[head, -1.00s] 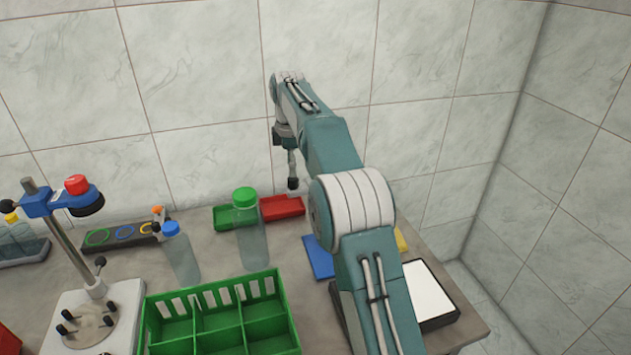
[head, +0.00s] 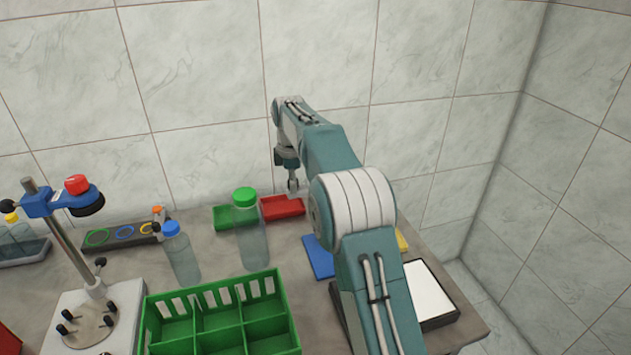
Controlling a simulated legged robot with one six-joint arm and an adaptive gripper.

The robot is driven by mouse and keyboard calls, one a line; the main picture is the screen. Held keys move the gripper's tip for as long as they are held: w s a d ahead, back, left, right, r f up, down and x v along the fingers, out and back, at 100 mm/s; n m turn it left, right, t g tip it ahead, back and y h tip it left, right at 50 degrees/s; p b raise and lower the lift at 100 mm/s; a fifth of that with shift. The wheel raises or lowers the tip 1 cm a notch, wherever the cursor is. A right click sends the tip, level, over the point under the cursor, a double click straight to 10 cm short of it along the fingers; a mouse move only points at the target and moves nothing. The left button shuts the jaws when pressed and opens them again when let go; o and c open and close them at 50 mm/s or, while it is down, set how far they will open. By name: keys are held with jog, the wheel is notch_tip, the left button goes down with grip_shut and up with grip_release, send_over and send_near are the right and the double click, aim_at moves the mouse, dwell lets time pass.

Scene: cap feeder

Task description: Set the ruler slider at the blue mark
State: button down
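A dark grey strip (head: 100,241) lies at the back left of the table, with green, blue and yellow ring marks along it. The blue mark (head: 125,232) is the middle one. A small orange-topped piece (head: 158,211) stands at the strip's right end, near the yellow ring; it looks like the slider, but I cannot tell for certain. My gripper (head: 292,188) hangs pointing down above the red tray, well to the right of the strip. Its fingers are too small to tell whether they are open.
A green-capped bottle (head: 250,235) and a blue-capped bottle (head: 181,255) stand between my gripper and the strip's front. Green (head: 222,216) and red (head: 283,208) trays lie at the back. A green crate (head: 222,306) and a stand with a blue clamp (head: 48,203) are in front.

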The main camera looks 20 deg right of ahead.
notch_tip(320, 180, down, 6)
dwell(1.5)
jog(key=shift+w, duration=0.1)
jog(key=shift+c, duration=2.4)
grip_release()
jog(key=shift+f, duration=0.1)
jog(key=shift+r, duration=4.1)
